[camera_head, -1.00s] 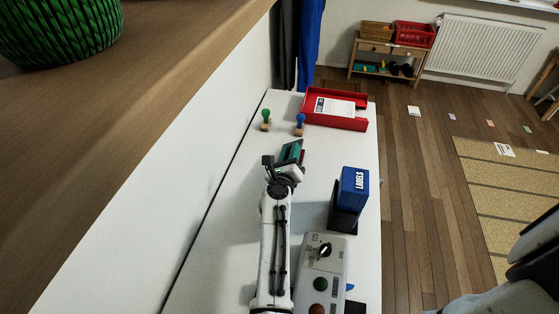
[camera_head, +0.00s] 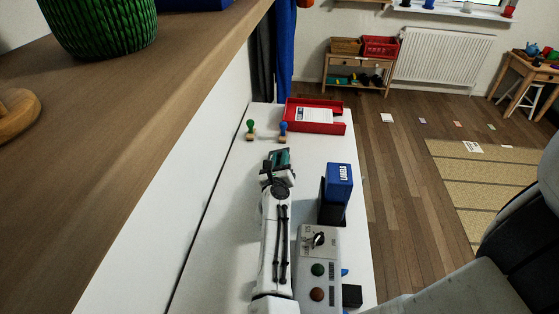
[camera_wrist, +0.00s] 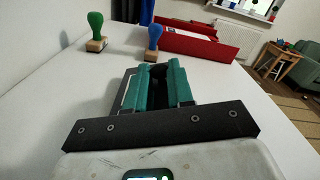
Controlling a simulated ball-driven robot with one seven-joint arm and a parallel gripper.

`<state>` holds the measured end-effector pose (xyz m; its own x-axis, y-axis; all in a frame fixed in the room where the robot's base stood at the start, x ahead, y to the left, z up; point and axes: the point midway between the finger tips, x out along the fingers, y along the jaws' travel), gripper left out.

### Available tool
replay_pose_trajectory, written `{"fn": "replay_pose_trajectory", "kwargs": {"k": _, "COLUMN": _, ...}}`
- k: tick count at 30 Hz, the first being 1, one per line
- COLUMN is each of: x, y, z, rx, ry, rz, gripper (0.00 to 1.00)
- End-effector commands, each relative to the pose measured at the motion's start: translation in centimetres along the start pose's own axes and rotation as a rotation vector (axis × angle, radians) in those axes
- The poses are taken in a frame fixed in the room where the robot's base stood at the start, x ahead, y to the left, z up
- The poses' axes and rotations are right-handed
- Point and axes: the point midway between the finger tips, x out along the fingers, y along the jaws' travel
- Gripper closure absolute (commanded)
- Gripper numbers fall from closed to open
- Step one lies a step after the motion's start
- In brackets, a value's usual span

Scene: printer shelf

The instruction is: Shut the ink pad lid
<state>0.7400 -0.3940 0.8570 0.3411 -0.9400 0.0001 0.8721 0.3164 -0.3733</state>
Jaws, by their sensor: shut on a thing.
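My gripper (camera_wrist: 160,72) points away over the white table in the wrist view, its two teal fingers close together. A dark piece (camera_wrist: 157,82) shows between the fingers, and they are shut on it; it looks like part of the ink pad, mostly hidden. A grey-black flat edge (camera_wrist: 127,88) shows just left of the fingers, likely the ink pad too. In the head view my gripper (camera_head: 280,157) is at the far end of my arm, over the table short of the stamps. I cannot tell the lid's angle there.
A green-handled stamp (camera_head: 250,129) and a blue-handled stamp (camera_head: 283,130) stand beyond my gripper. A red tray (camera_head: 325,128) with paper lies behind them. A blue labels box (camera_head: 339,181) in a black holder and a grey device (camera_head: 318,240) are on the right.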

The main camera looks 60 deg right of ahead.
Motion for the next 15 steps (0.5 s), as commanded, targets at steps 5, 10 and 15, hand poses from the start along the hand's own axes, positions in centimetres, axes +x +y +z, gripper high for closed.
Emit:
{"fn": "replay_pose_trajectory", "kwargs": {"k": 5, "x": -0.03, "y": 0.09, "z": 0.08, "rx": 0.000, "ry": -0.001, "rz": 0.002, "gripper": 0.73}}
{"fn": "replay_pose_trajectory", "kwargs": {"k": 10, "x": -0.03, "y": 0.06, "z": 0.07, "rx": 0.000, "ry": -0.001, "rz": 0.001, "gripper": 0.57}}
{"fn": "replay_pose_trajectory", "kwargs": {"k": 15, "x": -0.03, "y": 0.04, "z": 0.05, "rx": 0.000, "ry": -0.001, "rz": 0.001, "gripper": 0.53}}
